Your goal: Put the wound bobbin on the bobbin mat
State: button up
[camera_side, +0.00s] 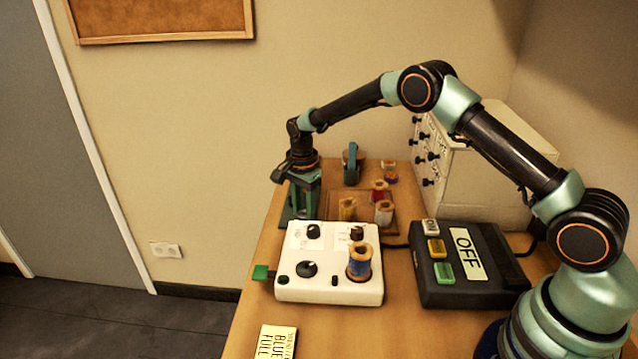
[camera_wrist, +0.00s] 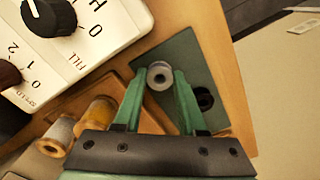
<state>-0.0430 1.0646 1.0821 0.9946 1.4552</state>
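The wound bobbin (camera_wrist: 160,75) shows as a pale grey ring with a dark centre, between my fingertips; its side and any thread are mostly hidden. My gripper (camera_side: 303,208) has green fingers pointing down over the far left of the table, and in the wrist view (camera_wrist: 161,72) both fingertips appear to touch the bobbin. The dark green bobbin mat (camera_wrist: 187,62) lies below it, and its edge shows beside the fingers in the side view (camera_side: 286,214). Whether the bobbin touches the mat is hard to tell.
A white winder box (camera_side: 325,290) with knobs and a blue spool (camera_side: 360,262) stands in front of the mat. A wooden tray (camera_side: 334,197) with thread spools is beside it. A black round thing (camera_wrist: 204,98) sits on the mat. A black OFF box (camera_side: 465,265) stands right.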

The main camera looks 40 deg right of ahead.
jog(key=shift+o, duration=1.4)
jog(key=shift+r, duration=0.15)
jog(key=s+r+n+t, duration=0.1)
jog(key=s+r+n, duration=0.1)
jog(key=r, duration=0.8)
jog(key=s+r+n, duration=0.2)
jog(key=r, duration=0.8)
jog(key=s+d+r+n+t, duration=0.1)
jog(key=s+r+n+t, duration=0.2)
jog(key=s, duration=0.4)
jog(key=s+d+r+n, duration=0.1)
jog(key=s+r+n, duration=0.25)
jog(key=s, duration=0.35)
jog(key=s+f+n+t, duration=0.1)
jog(key=s+f+n, duration=0.1)
jog(key=s+n, duration=0.3)
jog(key=s, duration=0.2)
jog(key=shift+s+d+f+n+t, duration=0.15)
jog(key=shift+s+f+n+t, duration=0.15)
jog(key=shift+s+f+n, duration=0.1)
